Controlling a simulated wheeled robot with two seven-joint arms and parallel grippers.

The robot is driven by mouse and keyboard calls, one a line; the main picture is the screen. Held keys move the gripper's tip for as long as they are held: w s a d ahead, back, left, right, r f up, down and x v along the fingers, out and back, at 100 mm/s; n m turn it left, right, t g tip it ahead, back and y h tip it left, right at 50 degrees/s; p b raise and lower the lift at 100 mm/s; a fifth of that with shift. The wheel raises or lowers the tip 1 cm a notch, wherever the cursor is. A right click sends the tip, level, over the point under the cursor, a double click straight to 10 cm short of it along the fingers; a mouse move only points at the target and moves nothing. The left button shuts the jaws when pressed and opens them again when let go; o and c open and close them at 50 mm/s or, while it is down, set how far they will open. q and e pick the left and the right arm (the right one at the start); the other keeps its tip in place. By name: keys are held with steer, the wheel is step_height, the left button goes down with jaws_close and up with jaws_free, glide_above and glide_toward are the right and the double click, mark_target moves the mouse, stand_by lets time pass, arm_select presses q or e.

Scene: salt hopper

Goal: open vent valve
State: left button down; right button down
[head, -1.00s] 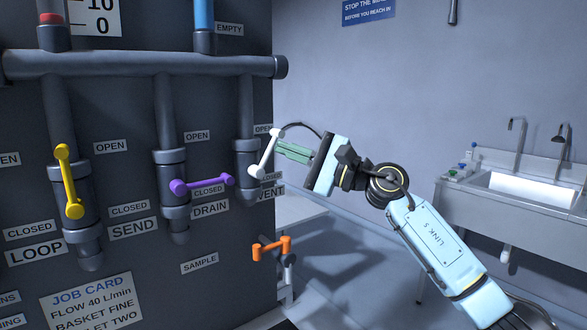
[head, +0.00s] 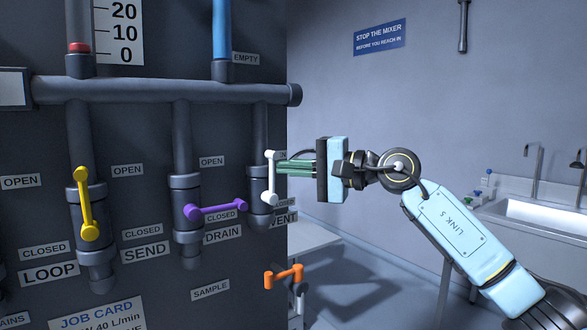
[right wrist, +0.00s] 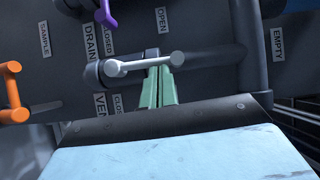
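The vent valve has a white handle (head: 270,178) on the right-hand pipe of the dark panel. In the right wrist view the white handle (right wrist: 145,65) lies across the fingertips. My right gripper (head: 281,167) comes in from the right, with its green fingers at the handle's upper part. The fingers are close together and look shut, with nothing seen between them; they appear to touch the handle's side. My left gripper is out of view.
The purple drain handle (head: 217,209) points right, close to the vent valve. The yellow loop handle (head: 85,204) is near upright. An orange sample handle (head: 283,275) sits below. A sink (head: 545,212) stands at the right, with open floor between.

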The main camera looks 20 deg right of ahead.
steer(key=shift+f, duration=0.1)
stand_by(0.3)
